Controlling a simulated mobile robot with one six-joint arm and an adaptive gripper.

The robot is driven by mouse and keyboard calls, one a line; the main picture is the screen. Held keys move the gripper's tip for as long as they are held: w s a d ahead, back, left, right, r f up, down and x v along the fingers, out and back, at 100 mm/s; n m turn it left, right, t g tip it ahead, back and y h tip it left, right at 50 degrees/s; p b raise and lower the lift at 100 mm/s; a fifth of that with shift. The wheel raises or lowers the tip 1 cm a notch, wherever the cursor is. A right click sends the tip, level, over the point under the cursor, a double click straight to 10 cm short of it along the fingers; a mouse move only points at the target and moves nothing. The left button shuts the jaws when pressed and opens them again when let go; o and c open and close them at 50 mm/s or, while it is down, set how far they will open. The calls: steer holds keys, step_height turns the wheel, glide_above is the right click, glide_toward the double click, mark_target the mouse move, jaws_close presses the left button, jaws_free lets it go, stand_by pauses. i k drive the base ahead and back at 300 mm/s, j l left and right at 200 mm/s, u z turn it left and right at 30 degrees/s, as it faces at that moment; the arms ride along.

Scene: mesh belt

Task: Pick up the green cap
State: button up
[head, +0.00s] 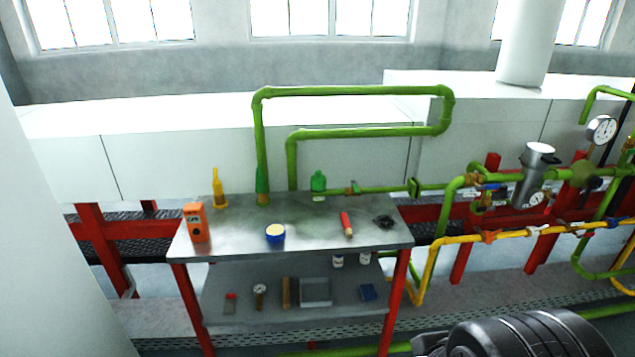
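A small green bottle-shaped thing (318,183) stands upright near the back edge of the metal table, with a pale band low on it. A green cone-shaped piece (262,184) stands to its left, at the foot of a green pipe. I cannot tell which of these, if either, is the green cap; no separate cap shows clearly. The fingers of my gripper are not in view. A dark, ribbed, rounded body fills the bottom right, well apart from the table; I cannot make out any fingertips on it.
The metal table (215,237) also holds a yellow bottle (219,190), an orange device (196,222), a blue and yellow tin (275,235), a red tool (346,224) and a dark piece (384,221). Green pipes (355,90) rise behind it. A yellow pipe (470,238) runs right.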

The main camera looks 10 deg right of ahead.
mark_target(318, 181)
steer(key=z, duration=0.2)
steer(key=i+j+z, duration=0.3)
steer(key=z, duration=0.15)
steer(key=i+j+z, duration=0.65)
steer(key=j+z, duration=0.3)
steer(key=i+j, duration=0.1)
steer(key=j, duration=0.25)
steer(key=i+j, duration=0.1)
steer(key=j, duration=0.3)
steer(key=i+j, duration=0.1)
steer(key=j, duration=0.25)
steer(key=z, duration=0.05)
